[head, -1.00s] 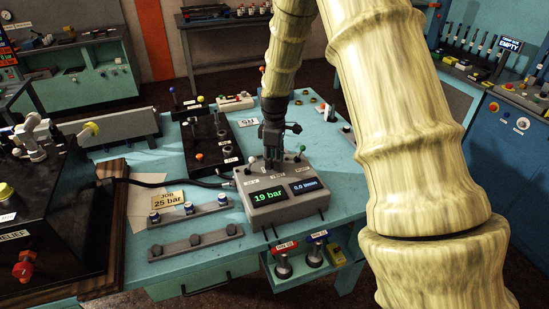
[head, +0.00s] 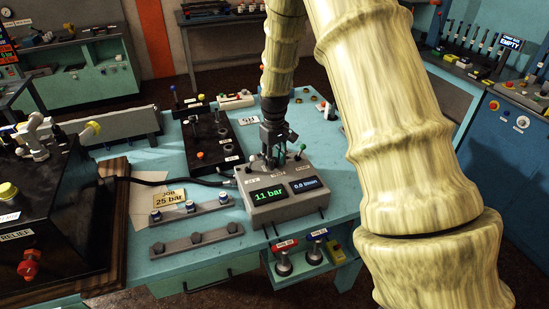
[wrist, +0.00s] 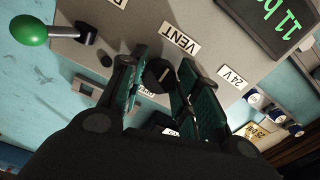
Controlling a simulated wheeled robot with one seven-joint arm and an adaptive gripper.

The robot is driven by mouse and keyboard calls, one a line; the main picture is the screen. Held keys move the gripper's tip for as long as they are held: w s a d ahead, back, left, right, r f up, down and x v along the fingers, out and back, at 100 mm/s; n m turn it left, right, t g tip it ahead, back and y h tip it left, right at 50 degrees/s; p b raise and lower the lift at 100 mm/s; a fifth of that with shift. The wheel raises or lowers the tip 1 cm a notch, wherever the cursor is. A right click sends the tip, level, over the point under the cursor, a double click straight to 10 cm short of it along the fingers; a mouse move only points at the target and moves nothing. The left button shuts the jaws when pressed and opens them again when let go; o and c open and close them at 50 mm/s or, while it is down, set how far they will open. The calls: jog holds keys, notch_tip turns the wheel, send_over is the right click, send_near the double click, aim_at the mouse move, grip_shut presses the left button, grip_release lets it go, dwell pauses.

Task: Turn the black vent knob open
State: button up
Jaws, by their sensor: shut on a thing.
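The black vent knob (wrist: 157,72) sits on the grey box beside the VENT label (wrist: 180,40) in the wrist view. A pale mark shows on its face. My gripper (wrist: 158,82) has its fingers on both sides of the knob and is shut on it. In the head view my gripper (head: 274,158) points down at the top of the grey control box (head: 284,212), and it hides the knob. The green display (head: 268,195) on the box reads 11 bar.
A green-tipped lever (wrist: 30,30) rises from the box close to my gripper. A black hose (head: 150,181) runs into the box's left side. A yellow card (head: 168,199) reads 25 bar. A black plate (head: 212,140) with levers stands behind, left.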

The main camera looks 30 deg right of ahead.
aim_at(275, 160)
jog(key=shift+w+r, duration=0.2)
jog(key=shift+w, duration=0.05)
jog(key=o, duration=0.9)
jog(key=shift+d, duration=0.1)
jog(key=shift+o, duration=0.5)
jog(key=shift+s+f, duration=0.15)
notch_tip(275, 160, up, 12)
